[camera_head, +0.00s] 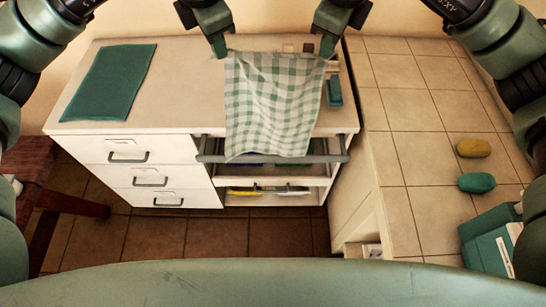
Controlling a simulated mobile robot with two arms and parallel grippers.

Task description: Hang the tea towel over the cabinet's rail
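The green-and-white checked tea towel (272,105) is spread between my two grippers in the head view. Its far corners are at my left gripper (222,46) and my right gripper (328,46), both of which look shut on it. The towel slopes over the white cabinet (185,85) toward its front. Its near edge covers the middle of the grey rail (330,158). The rail runs along the cabinet's front, and both its ends show. Whether the towel touches the rail or hangs just above it, I cannot tell.
A green mat (110,82) lies on the cabinet top at left. A teal block (334,91) lies right of the towel. Drawers (130,152) and an open shelf (265,189) are below. The tiled counter (405,120) holds yellow (473,148) and green (477,183) soap-like pieces. A wooden stool (28,160) stands left.

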